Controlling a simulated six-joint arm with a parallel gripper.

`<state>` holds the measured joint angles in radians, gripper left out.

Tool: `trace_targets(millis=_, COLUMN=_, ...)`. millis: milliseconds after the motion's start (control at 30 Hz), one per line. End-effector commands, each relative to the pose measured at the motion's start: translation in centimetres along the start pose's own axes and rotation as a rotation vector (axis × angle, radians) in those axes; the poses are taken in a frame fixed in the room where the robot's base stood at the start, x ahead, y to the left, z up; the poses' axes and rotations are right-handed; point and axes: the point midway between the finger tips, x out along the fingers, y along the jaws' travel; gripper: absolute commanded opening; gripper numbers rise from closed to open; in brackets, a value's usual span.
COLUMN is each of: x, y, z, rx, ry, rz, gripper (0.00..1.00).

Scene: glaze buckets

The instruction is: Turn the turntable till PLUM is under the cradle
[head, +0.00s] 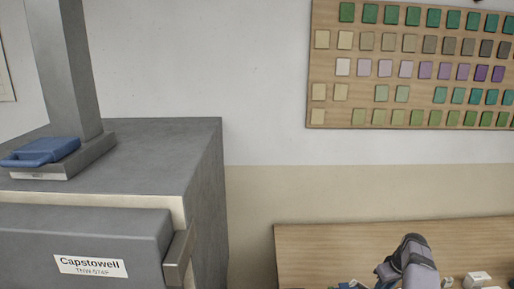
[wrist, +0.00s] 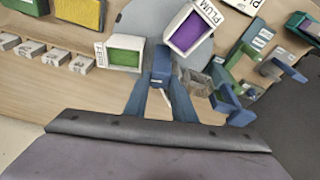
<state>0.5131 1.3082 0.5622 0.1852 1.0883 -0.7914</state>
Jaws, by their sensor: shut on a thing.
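In the wrist view, my gripper (wrist: 163,88) has its blue fingers closed on a blue upright piece (wrist: 161,62), which looks like a handle at the near edge of the grey turntable (wrist: 140,18). The PLUM bucket (wrist: 188,30), square with purple glaze and a white label, stands just beyond and right of the fingers. A square bucket with green glaze (wrist: 124,57) stands just left of them; its label is too small to read surely. I cannot make out the cradle. The head view shows none of these clearly.
Small white labelled blocks (wrist: 45,55) line the wooden table at left, near a yellow tray (wrist: 80,12). Green and blue tools (wrist: 235,75) crowd the right. In the head view, a grey Capstowell kiln (head: 90,225) stands left and a tile board (head: 410,65) hangs behind.

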Motion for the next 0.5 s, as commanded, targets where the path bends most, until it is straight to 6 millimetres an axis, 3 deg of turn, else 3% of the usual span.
trace_targets(millis=500, x=0.1, y=-0.08, z=0.0, rx=0.49, ry=-0.002, rz=0.125, gripper=0.0)
